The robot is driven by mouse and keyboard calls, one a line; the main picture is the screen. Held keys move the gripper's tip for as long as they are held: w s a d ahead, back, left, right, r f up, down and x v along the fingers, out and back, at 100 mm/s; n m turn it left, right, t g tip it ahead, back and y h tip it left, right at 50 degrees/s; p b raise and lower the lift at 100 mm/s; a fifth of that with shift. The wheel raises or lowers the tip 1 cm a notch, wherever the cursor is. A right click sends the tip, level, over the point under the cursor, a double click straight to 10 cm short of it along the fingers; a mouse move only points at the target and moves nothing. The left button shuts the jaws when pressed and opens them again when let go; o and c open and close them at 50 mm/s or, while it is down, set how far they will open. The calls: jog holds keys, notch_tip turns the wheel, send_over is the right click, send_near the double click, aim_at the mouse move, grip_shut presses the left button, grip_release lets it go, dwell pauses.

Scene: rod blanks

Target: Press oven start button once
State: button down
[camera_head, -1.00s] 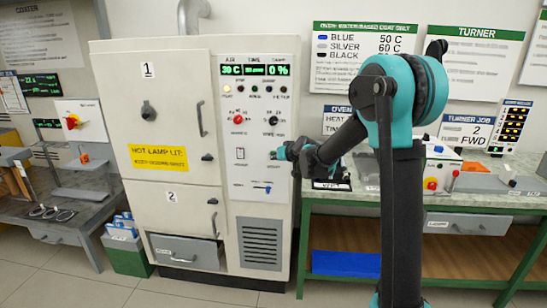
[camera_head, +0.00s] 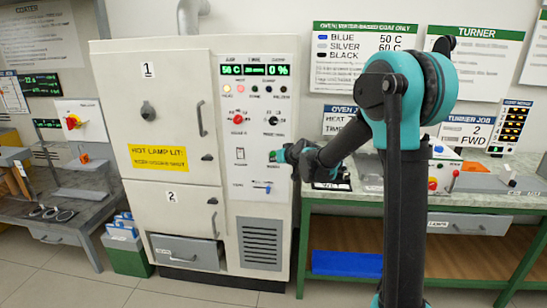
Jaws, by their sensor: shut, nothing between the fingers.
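The oven (camera_head: 150,100) is a tall white cabinet with two doors and a control panel on its right side. My gripper (camera_head: 282,155) is shut and empty at the right edge of the panel, level with the lower controls. I cannot tell whether it touches the panel. The start button cannot be made out clearly; a small control (camera_head: 269,157) shows just left of my gripper. A yellow lamp (camera_head: 227,89) is lit.
A green-framed bench (camera_head: 460,215) with machine controls stands right of the oven. A grey bench (camera_head: 65,200) stands to the left, with a green bin (camera_head: 127,255) on the floor beside the oven. The floor in front of the oven is clear.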

jog(key=s, duration=0.4)
jog(key=shift+s+a, duration=0.1)
jog(key=shift+s, duration=0.05)
dwell(0.5)
jog(key=s+d+f+m+g+h, duration=0.1)
jog(key=s+d+f+g+h, duration=0.1)
jog(key=s+d+f, duration=0.3)
jog(key=s+d+f+m+g+h, duration=0.2)
jog(key=s+d+f, duration=0.2)
jog(key=s+d, duration=1)
jog(key=s+d+f+m+g+h, duration=0.1)
jog(key=s+d+f+h, duration=0.2)
jog(key=s+d, duration=0.6)
jog(key=s+f, duration=0.2)
jog(key=s, duration=0.6)
jog(key=shift+d+f+g, duration=0.3)
jog(key=shift+g, duration=0.1)
